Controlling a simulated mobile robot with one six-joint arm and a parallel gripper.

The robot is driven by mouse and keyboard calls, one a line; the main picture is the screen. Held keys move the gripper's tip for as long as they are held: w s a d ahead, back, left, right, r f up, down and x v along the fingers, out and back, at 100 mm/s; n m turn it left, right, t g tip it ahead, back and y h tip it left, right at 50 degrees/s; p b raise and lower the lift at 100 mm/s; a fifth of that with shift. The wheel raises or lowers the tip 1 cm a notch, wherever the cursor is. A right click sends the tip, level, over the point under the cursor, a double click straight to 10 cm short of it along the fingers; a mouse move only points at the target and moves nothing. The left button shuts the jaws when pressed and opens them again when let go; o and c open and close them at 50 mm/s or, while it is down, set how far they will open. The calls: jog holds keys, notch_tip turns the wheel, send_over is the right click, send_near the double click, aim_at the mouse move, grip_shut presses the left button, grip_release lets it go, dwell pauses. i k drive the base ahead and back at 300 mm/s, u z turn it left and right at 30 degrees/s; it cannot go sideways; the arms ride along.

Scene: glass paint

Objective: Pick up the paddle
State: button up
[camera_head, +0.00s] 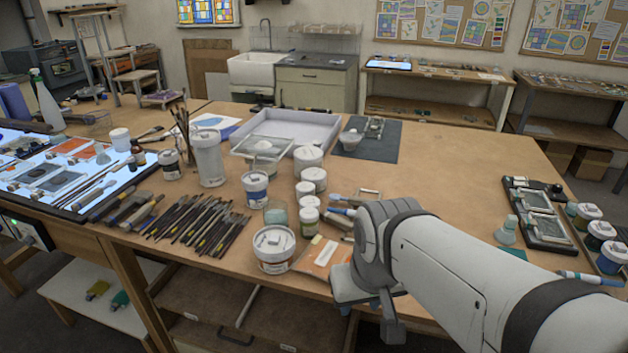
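I cannot pick out the paddle for certain. Flat-handled tools (137,212) lie at the left front of the wooden table (440,160), beside a spread of dark brushes (200,222). My gripper (370,318) points down at the table's front edge, right of a large white jar (273,249) and an orange-and-white packet (321,256). A dark finger hangs below the grey wrist. The gap between the fingers is not clear, and I see nothing held. My arm comes in from the lower right and hides part of the table behind it.
White jars (308,160) crowd the middle. A lit glass panel (60,175) lies at the left. A pale tray (290,130) and a dark mat (368,142) lie farther back. Dark-framed plates (540,215) and small jars (600,232) stand at the right. The table's right middle is clear.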

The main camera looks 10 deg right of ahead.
aim_at(355, 201)
jog(key=u, duration=2.15)
jog(key=k, duration=1.65)
jog(key=z, duration=1.05)
jog(key=i, duration=1.5)
jog(key=z, duration=0.05)
